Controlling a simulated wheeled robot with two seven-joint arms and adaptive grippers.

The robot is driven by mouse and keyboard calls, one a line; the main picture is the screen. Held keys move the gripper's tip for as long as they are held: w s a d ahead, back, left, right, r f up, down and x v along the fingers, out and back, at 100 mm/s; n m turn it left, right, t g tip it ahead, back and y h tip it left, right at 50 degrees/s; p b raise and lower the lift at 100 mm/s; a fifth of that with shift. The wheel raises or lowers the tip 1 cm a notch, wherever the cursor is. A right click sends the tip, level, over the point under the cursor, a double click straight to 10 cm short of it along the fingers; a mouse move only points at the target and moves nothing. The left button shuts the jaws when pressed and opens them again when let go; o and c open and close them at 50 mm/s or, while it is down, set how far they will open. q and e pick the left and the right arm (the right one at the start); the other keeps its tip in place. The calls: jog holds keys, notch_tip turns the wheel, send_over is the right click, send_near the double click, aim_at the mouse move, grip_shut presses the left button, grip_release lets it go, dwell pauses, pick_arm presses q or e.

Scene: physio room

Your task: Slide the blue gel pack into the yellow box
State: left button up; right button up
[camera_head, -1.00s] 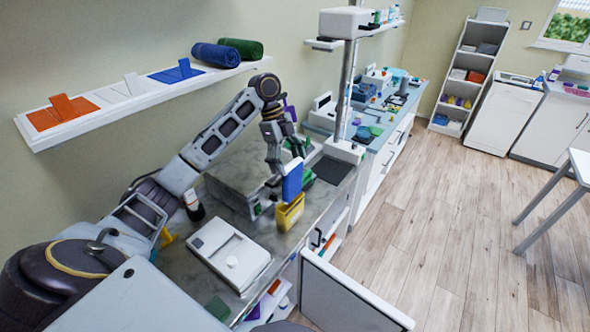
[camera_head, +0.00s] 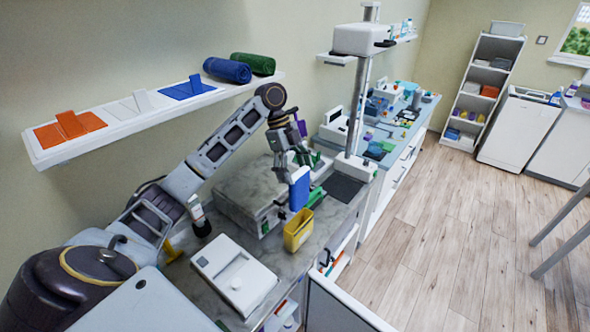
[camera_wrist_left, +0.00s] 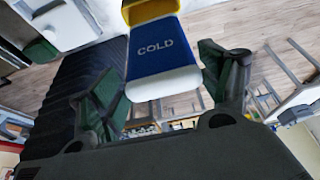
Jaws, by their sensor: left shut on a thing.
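The blue gel pack (camera_head: 299,189) stands upright in my left gripper (camera_head: 291,163). In the left wrist view the pack (camera_wrist_left: 161,50), marked COLD with a white end, sits between the two green-grey fingers (camera_wrist_left: 163,95). The open-topped yellow box (camera_head: 298,230) stands near the counter's front edge, just below the pack. The box also shows at the top of the wrist view (camera_wrist_left: 148,10), right beyond the pack's far end. The pack's lower end is close to the box's mouth; I cannot tell whether it is inside. My right gripper is not in view.
A white flat device (camera_head: 235,272) lies on the grey counter left of the box. A dark bottle (camera_head: 198,215) stands near my left arm.

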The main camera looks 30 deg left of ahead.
pick_arm(q)
jog(key=shift+s+f, duration=0.1)
jog(key=shift+f, duration=0.05)
jog(key=shift+f, duration=2.5)
jog(key=shift+f+b, duration=0.45)
jog(key=shift+f, duration=2.35)
dwell(2.5)
